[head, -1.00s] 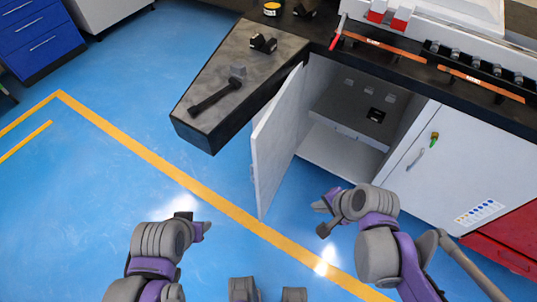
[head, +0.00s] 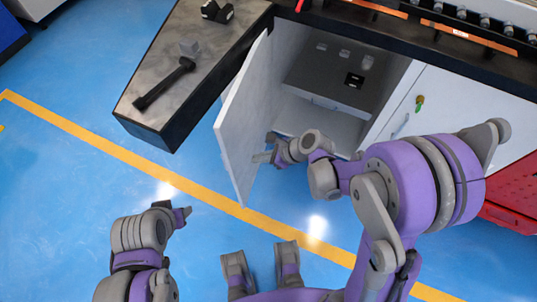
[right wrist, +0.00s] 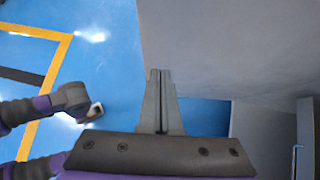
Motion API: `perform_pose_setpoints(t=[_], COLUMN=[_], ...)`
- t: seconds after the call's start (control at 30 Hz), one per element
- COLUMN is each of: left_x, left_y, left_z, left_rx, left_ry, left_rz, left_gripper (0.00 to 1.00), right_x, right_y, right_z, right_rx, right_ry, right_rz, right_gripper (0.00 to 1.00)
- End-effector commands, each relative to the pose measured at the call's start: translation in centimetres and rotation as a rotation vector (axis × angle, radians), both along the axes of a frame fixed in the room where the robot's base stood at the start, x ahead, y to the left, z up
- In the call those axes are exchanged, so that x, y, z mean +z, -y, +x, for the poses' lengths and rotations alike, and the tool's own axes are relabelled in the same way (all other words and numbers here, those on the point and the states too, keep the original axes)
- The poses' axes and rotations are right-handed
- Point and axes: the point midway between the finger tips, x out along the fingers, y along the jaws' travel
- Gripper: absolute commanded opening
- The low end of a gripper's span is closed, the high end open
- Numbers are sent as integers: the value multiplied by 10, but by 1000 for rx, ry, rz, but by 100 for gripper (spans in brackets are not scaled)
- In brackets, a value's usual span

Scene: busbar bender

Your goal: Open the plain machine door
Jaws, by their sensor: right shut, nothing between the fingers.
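The plain white machine door (head: 243,125) stands swung out from the cabinet, so the grey compartment (head: 325,85) behind it is exposed. My right gripper (head: 258,157) is beside the door's inner face, near its lower free edge; I cannot tell whether it touches. Its fingers (right wrist: 157,75) are together and empty in the right wrist view, where the door's pale surface (right wrist: 220,50) fills the right side. My left gripper (head: 182,214) is low over the floor, left of the door and apart from it; its finger gap is not clear.
A second white door (head: 440,105) with a lock and handle is closed at the right, above a red panel (head: 508,217). A dark worktop (head: 165,120) with a black-handled tool (head: 165,83) juts out at the left. Blue floor with a yellow line lies open in front.

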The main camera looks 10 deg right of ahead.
Motion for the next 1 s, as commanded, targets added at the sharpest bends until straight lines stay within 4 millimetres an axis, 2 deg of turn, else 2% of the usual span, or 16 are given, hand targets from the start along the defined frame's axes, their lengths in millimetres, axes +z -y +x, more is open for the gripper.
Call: perform_pose_setpoints(t=[0.1, 0.3, 0.5, 0.83, 0.93, 1.0], left_x=[-5, -1, 0, -1, -2, -4], left_y=[0, 0, 0, 0, 0, 0], left_z=[0, 0, 0, 0, 0, 0], left_rx=[0, 0, 0, 0, 0, 0], left_ry=[-1, 0, 0, 0, -1, -1], left_rz=[0, 0, 0, 0, 0, 0], left_gripper=[50, 50, 50, 50, 50, 50], right_x=[-19, -16, -16, -16, -17, -17], right_y=[-16, -41, -49, -50, -61, -75], right_z=[8, 21, 26, 27, 31, 38], right_rx=[4, 2, 0, 1, 4, 6], right_ry=[0, 0, 1, 0, 0, -1], right_rz=[-1, -1, -2, -1, -1, -2], right_gripper=[0, 0, 0, 0, 0, 0])
